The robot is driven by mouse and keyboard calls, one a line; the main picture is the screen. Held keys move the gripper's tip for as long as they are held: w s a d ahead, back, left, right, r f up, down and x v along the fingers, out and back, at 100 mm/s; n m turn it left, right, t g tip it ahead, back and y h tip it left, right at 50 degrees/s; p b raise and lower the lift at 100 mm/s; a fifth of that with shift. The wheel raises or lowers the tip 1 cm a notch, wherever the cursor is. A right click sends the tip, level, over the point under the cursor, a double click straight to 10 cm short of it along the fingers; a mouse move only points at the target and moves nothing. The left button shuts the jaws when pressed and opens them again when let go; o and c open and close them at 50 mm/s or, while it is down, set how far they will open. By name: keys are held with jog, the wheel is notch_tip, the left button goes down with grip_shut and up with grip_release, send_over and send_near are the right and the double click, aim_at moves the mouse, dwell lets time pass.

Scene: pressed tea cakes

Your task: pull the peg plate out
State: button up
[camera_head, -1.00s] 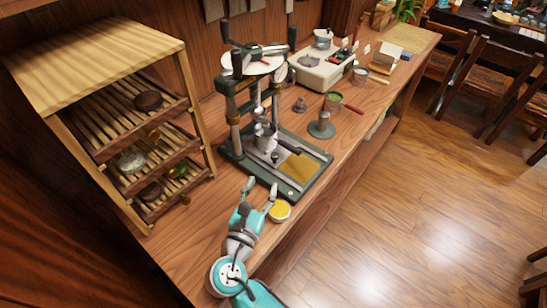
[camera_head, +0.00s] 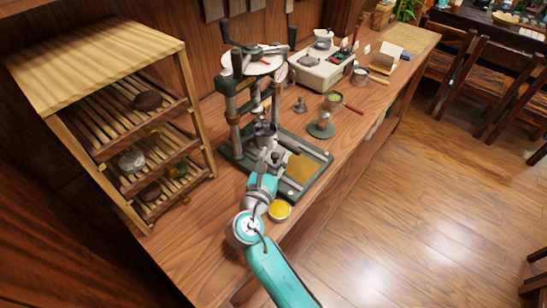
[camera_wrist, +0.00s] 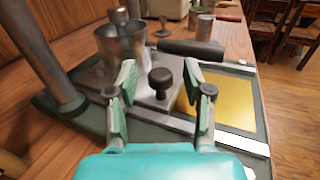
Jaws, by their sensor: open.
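What looks like the peg plate (camera_wrist: 148,100) is a flat silver plate with a dark round knob (camera_wrist: 161,80), in the base of the press (camera_head: 230,115). In the wrist view my gripper (camera_wrist: 160,72) is open, with one finger on each side of the knob and gaps between. I cannot tell whether the fingers are at the knob's height. In the head view my gripper (camera_head: 266,168) is over the front of the press base and hides much of the plate. A metal cup (camera_wrist: 122,44) stands behind the knob.
A dark handle (camera_wrist: 190,48) crosses just behind the right finger. A yellow panel (camera_wrist: 232,103) lies right of the plate. A press post (camera_wrist: 48,60) rises at left. A wooden rack (camera_head: 100,60) stands left.

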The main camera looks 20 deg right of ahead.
grip_shut()
jog(key=shift+s+d, duration=0.6)
jog(key=shift+s, duration=0.35)
jog(key=shift+s+d, duration=0.55)
jog(key=shift+s, duration=0.45)
jog(key=shift+s+d, duration=0.6)
jog(key=shift+s, duration=0.35)
grip_release()
jog(key=v, duration=1.2)
jog(key=shift+a, duration=0.1)
